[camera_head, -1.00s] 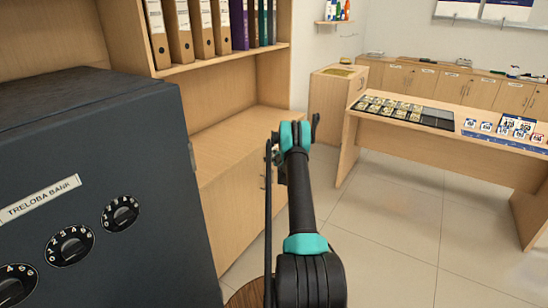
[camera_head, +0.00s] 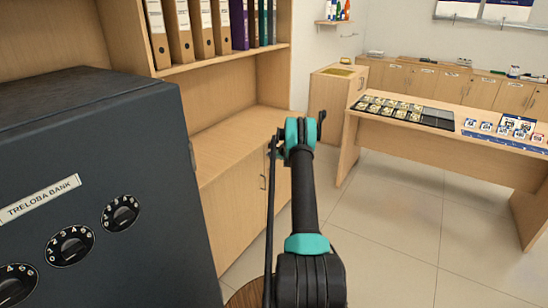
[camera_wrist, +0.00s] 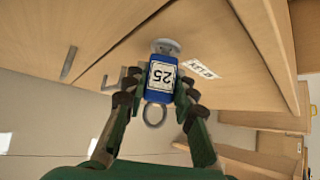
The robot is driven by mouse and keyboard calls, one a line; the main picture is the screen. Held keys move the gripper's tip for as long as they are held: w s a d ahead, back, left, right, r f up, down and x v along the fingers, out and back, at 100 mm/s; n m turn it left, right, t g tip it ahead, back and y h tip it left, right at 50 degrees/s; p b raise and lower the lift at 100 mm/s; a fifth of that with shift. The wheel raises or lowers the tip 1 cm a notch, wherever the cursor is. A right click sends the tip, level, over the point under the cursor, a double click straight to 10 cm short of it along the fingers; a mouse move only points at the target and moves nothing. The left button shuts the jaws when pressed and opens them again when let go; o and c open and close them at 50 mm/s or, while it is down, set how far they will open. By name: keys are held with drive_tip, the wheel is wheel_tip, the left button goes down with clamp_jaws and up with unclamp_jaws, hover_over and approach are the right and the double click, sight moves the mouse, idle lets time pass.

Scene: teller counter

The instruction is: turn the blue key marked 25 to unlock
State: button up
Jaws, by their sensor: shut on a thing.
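In the wrist view, a blue key (camera_wrist: 160,97) with a white face marked 25 stands between the two fingers of my gripper (camera_wrist: 161,80). The fingers are shut on its sides. A metal ring (camera_wrist: 154,116) hangs at its near end. Its far end meets a round grey metal lock (camera_wrist: 166,47) on the wooden cabinet front (camera_wrist: 215,75); how deep it sits is hidden. The number looks sideways to upside down in this view. In the head view, my gripper (camera_head: 300,132) is beside the wooden cabinet (camera_head: 225,205), and the key is hidden.
Metal handles (camera_wrist: 68,63) and a white label (camera_wrist: 200,69) are on the cabinet front near the lock. A dark safe (camera_head: 110,160) stands close at left. A counter (camera_head: 390,130) with trays is at right, with open floor between.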

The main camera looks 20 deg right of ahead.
drive_tip(key=shift+a, duration=0.1)
drive_tip(key=shift+w+y, duration=0.1)
drive_tip(key=shift+y, duration=0.2)
drive_tip(key=shift+m+g+y, duration=0.5)
drive_tip(key=shift+g+y, duration=0.1)
drive_tip(key=shift+g, duration=0.1)
drive_tip(key=shift+m+g+y, duration=0.4)
drive_tip(key=shift+g+y, duration=0.4)
drive_tip(key=o, duration=1.1)
drive_tip(key=shift+c, duration=0.2)
